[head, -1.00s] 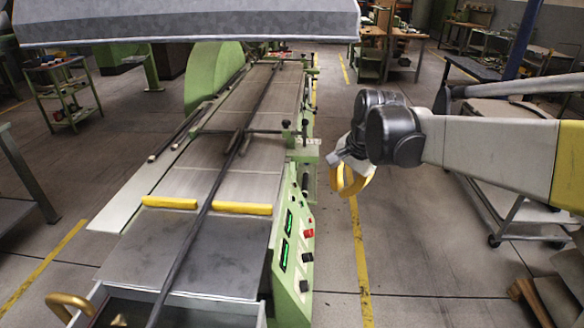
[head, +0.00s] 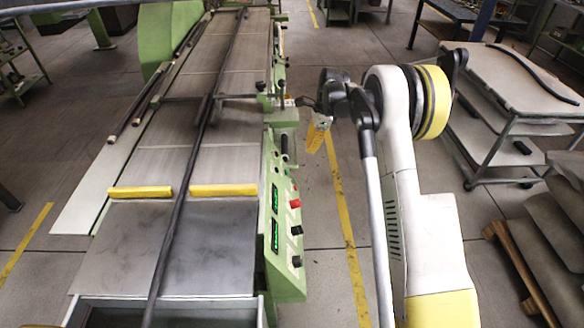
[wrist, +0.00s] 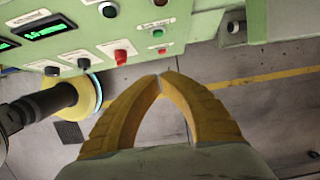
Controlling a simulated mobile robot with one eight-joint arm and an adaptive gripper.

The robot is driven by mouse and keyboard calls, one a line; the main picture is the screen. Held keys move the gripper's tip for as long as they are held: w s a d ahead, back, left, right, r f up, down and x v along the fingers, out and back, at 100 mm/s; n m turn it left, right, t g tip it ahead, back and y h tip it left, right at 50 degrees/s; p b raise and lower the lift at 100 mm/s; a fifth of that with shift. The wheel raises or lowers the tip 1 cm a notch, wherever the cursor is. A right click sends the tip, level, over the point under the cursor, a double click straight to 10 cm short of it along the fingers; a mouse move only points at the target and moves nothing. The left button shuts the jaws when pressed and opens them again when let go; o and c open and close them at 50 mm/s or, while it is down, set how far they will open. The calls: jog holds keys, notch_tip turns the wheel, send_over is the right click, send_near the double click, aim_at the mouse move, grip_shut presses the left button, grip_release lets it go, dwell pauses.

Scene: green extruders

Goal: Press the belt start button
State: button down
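The green control panel (head: 283,215) is on the right side of the conveyor machine. In the wrist view the panel (wrist: 185,22) runs along the top. It carries a small green button (wrist: 158,33) and a small red button (wrist: 162,50) below it. The labels are too blurred to read, so I cannot confirm which is belt start. My gripper (wrist: 164,76) has yellow fingers with their tips together and nothing between them. It is below these buttons in the wrist picture, apart from them. In the head view my gripper (head: 316,136) is right of the machine.
The panel also has a red knob (wrist: 121,56), black knobs (wrist: 109,10) and green displays (wrist: 48,26). The conveyor belt (head: 190,165) bears a long dark rod and two yellow bars (head: 223,190). A cart (head: 510,100) stands at right.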

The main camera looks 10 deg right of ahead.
aim_at(286, 173)
jog(key=shift+s+f, duration=0.1)
jog(key=w+a+f+b, duration=0.1)
jog(key=a+f+b, duration=0.4)
jog(key=f, duration=0.6)
jog(key=shift+a, duration=0.4)
jog(key=shift+w, duration=0.1)
